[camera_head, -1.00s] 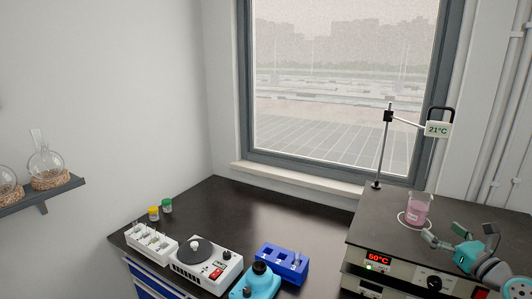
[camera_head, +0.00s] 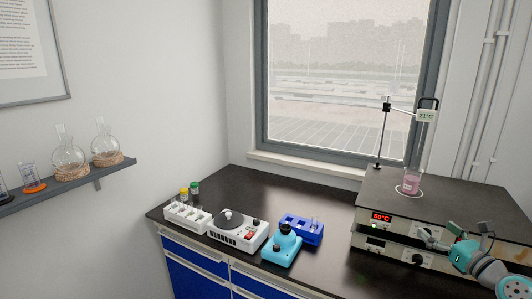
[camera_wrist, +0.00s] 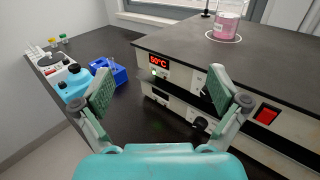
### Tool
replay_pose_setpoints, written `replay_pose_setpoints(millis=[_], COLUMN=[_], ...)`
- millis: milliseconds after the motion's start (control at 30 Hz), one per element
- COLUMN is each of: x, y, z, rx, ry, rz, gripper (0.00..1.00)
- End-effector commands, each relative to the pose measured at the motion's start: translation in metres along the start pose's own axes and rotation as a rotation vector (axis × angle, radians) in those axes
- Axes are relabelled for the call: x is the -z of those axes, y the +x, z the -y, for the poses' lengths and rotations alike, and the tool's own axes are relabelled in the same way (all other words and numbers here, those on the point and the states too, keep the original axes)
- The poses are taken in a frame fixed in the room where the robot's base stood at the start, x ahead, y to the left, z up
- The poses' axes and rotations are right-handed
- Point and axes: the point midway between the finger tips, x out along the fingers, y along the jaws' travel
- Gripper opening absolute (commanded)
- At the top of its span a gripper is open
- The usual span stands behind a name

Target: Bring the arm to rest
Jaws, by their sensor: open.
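My gripper (camera_head: 452,234) is at the right of the head view, in front of the hot plate (camera_head: 450,205) whose display reads 50°C. In the wrist view my gripper (camera_wrist: 167,94) has its two fingers spread apart with nothing between them. The beaker of pink liquid (camera_head: 411,182) stands upright on the white ring on top of the hot plate, apart from my gripper. It also shows in the wrist view (camera_wrist: 227,22), at the top right.
On the dark bench (camera_head: 290,190) stand a blue rack (camera_head: 301,231), a teal device (camera_head: 283,247), a white device with a dark disc (camera_head: 238,231), a white rack (camera_head: 187,218) and small capped bottles (camera_head: 194,188). A sensor stand (camera_head: 383,135) rises behind the beaker. Flasks sit on a wall shelf (camera_head: 95,181).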

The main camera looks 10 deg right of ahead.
Motion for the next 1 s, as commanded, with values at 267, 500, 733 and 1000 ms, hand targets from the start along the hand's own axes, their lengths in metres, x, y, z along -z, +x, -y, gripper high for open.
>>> replay_pose_setpoints(millis=[267,500,733,1000], x=[0.021,0.051,0.097,0.179], y=[-0.002,-0.006,-0.018,-0.057], z=[-0.011,-0.03,-0.06,-0.127], rx=[0.015,0.036,0.064,0.093], ry=[-0.046,-0.127,-0.259,-0.561], rz=[-0.014,-0.037,-0.078,-0.177], gripper=[0.97,0.97,0.97,0.97])
